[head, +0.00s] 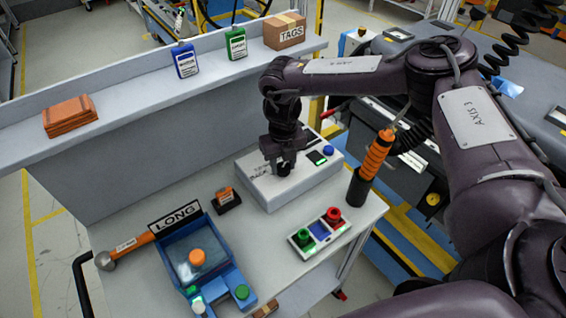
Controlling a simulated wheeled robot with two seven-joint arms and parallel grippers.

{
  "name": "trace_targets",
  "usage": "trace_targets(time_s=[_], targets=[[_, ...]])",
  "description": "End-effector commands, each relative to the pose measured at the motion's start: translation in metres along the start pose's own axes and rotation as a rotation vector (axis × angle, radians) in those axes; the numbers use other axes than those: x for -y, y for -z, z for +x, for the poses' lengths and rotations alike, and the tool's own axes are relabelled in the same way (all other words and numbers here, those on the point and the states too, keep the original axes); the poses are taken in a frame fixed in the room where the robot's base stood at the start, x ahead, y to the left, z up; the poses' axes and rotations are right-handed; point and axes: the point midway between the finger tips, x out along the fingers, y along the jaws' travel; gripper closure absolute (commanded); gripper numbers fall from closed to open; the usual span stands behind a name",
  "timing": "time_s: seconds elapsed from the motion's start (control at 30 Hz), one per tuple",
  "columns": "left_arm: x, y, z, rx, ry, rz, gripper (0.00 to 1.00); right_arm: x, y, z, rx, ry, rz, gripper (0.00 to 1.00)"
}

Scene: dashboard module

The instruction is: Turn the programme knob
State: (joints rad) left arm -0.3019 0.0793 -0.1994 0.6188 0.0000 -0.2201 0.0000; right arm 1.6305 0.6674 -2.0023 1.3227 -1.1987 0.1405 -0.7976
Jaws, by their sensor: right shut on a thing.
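A pale box-shaped module (278,194) lies on the workbench at its back right. Its top carries a small dark display with a green readout (317,158) and a blue button (328,151). My right gripper (284,168) reaches down from above onto the top of this module, with its fingers shut on a dark knob there. The fingers hide most of the knob, so its pointer and setting cannot be read. My left gripper is not in view.
A panel with green and red knobs (320,232) lies in front of the module. An orange-handled tool stands in a black holder (358,187) to its right. A shelf (150,88) runs behind.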

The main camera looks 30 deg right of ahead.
Motion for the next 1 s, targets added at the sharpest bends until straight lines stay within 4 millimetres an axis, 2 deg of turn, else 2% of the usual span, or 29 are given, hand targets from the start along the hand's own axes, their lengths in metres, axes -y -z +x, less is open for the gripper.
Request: trace_targets(time_s=[0.27, 0.7, 1.0], targets=[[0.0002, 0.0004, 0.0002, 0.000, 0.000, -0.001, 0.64, 0.0002, -0.0005, -0.0004, 0.001, 0.000, -0.135, 0.86], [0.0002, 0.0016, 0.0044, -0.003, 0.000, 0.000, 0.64, 0.0003, -0.0010, -0.0006, 0.003, 0.000, -0.477, 0.86], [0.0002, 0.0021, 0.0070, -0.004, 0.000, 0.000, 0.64, 0.0002, -0.0011, -0.0011, 0.003, 0.000, -0.627, 0.86]])
